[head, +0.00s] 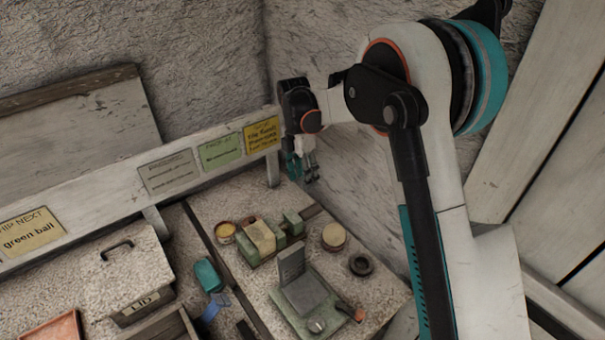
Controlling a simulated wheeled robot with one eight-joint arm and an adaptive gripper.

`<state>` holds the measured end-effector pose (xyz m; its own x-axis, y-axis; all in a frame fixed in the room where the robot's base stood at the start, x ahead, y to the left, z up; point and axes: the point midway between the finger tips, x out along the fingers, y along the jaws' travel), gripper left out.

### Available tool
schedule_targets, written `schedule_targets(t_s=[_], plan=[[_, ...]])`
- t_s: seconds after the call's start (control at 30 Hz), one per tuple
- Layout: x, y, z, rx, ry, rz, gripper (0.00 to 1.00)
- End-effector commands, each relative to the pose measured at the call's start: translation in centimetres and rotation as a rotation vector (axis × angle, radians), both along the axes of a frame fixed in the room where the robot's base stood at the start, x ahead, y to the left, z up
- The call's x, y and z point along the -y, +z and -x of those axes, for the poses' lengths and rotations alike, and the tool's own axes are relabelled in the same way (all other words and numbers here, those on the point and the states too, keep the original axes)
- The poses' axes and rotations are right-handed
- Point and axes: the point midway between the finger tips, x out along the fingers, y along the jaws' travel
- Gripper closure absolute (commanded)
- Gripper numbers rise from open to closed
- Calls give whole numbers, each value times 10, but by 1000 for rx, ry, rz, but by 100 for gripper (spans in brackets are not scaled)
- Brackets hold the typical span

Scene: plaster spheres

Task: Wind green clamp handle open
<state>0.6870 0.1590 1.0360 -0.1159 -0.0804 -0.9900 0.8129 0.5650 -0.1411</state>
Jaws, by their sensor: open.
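A green clamp-like block set (293,223) stands on the right part of the bench, with a cream block (262,236) between its green parts. A handle on it is too small to make out for certain. Beside it, nearer to me, is a grey-green plate fixture (297,309) with an upright grey plate, a round knob (317,326) and an orange-tipped lever (350,311). My gripper (303,174) hangs fingers down, open and empty, beyond and above the green blocks, near the wall corner. It appears apart from everything on the bench.
A round cream-topped piece (334,235) and a dark ring (361,265) lie right of the blocks. A small yellow pot (226,232), teal object (207,275) and lidded box (127,274) stand left. A labelled white rail (110,205) runs behind the bench.

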Motion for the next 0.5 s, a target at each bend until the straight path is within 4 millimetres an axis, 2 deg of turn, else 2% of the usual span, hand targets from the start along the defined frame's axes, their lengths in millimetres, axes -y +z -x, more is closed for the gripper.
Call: schedule_targets(t_s=[0.33, 0.5], plan=[[0, 0, 0, 1, -18, 2, 51], [0, 0, -1, 17, -187, 21, 51]])
